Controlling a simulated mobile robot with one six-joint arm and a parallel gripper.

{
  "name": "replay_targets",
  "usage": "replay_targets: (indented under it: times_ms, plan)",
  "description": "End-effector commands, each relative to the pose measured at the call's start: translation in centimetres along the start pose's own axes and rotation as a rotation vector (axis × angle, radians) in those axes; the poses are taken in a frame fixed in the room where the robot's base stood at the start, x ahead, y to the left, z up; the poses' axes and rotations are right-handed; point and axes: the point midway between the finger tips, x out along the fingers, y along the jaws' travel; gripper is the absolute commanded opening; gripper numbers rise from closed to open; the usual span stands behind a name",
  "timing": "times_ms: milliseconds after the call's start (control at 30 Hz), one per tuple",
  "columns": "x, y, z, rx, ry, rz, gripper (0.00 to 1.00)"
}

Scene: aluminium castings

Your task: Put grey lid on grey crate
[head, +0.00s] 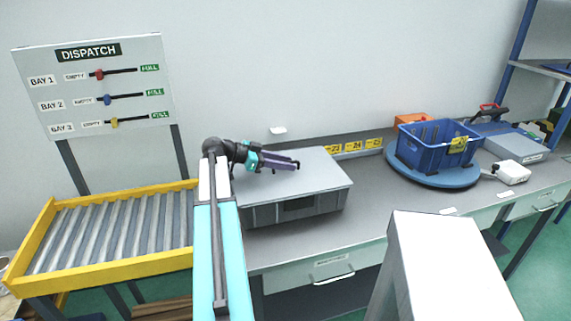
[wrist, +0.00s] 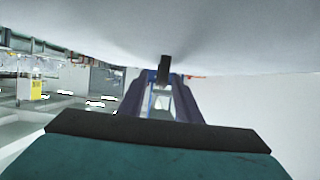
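The grey lid (head: 310,178) is a flat light-grey panel lying level over the grey crate (head: 325,204) on the bench. It covers the crate's top; I cannot tell whether it is fully seated or slightly raised. My gripper (head: 296,164) is low over the lid's far left part, its purple fingers pointing right. In the wrist view the lid's pale surface (wrist: 150,28) fills the top, and a dark upright piece, apparently the lid's handle (wrist: 165,68), sits between my gripper's fingertips (wrist: 164,78). They appear closed on it. The crate's inside is hidden.
A yellow-framed roller conveyor (head: 115,232) stands left, below the dispatch board (head: 95,85). A blue crate (head: 437,145) rests on a round blue turntable (head: 440,177) at right. The bench (head: 375,205) between lid and turntable is clear.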

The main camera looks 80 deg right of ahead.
Motion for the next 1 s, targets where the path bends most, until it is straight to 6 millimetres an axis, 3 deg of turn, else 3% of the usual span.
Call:
replay_targets:
  times_ms: [267, 800, 1000]
  plan:
    - [-3.0, -0.1, 0.1, 0.001, 0.001, -0.004, 0.31]
    - [-11.5, -0.1, 0.1, 0.000, 0.001, -0.004, 0.31]
    - [-13.1, -0.1, 0.1, 0.000, 0.000, -0.003, 0.31]
